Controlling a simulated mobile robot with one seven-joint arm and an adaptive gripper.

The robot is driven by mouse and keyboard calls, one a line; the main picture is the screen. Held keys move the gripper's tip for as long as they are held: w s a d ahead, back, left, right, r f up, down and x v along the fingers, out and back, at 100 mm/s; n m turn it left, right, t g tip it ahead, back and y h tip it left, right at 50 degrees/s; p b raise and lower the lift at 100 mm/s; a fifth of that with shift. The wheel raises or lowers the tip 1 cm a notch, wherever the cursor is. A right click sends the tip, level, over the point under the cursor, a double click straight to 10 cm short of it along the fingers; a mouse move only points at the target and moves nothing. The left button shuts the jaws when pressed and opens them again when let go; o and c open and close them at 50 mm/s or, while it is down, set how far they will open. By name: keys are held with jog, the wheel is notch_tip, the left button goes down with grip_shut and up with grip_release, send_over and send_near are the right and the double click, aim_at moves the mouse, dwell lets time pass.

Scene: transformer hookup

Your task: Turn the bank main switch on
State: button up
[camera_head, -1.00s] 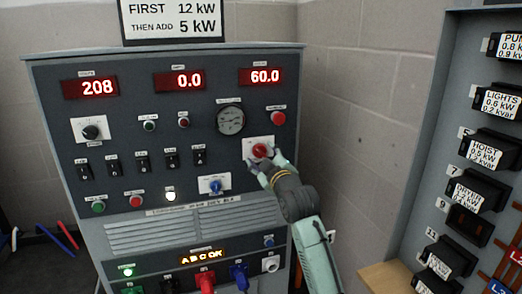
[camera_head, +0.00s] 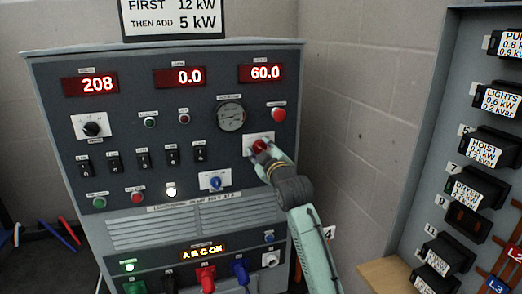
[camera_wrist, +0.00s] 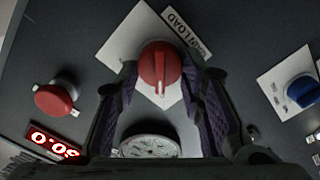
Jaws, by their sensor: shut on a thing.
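A red rotary knob (camera_head: 259,146) sits on a white square plate at the right of the dark generator panel (camera_head: 130,60). In the wrist view the red knob (camera_wrist: 159,66) has a pale pointer line and lies between my two fingers. The label beside it ends in "AIN LOAD", its start partly hidden. My gripper (camera_head: 260,156) reaches the knob from the lower right and is shut on it. The wrist view shows one finger of my gripper (camera_wrist: 160,85) on each side of the knob.
A red push button (camera_head: 278,114), a round gauge (camera_head: 230,117) and a blue knob (camera_head: 214,182) are close around the red knob. A grey breaker board (camera_head: 425,150) with labelled black breakers stands at the right. A bare block wall lies between.

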jog(key=c, duration=0.4)
jog(key=shift+m, duration=0.3)
jog(key=m+p, duration=0.1)
jog(key=m, duration=0.2)
jog(key=shift+r+m, duration=0.1)
jog(key=shift+m, duration=0.2)
jog(key=m+p, duration=0.2)
jog(key=m, duration=0.2)
jog(key=shift+d, duration=0.1)
jog(key=m+p, duration=0.3)
jog(key=m, duration=0.2)
jog(key=shift+w+d+m, duration=0.1)
jog(key=shift+m, duration=0.3)
jog(key=shift+d+m+p, duration=0.1)
jog(key=shift+m+p, duration=1.2)
jog(key=shift+m, duration=0.6)
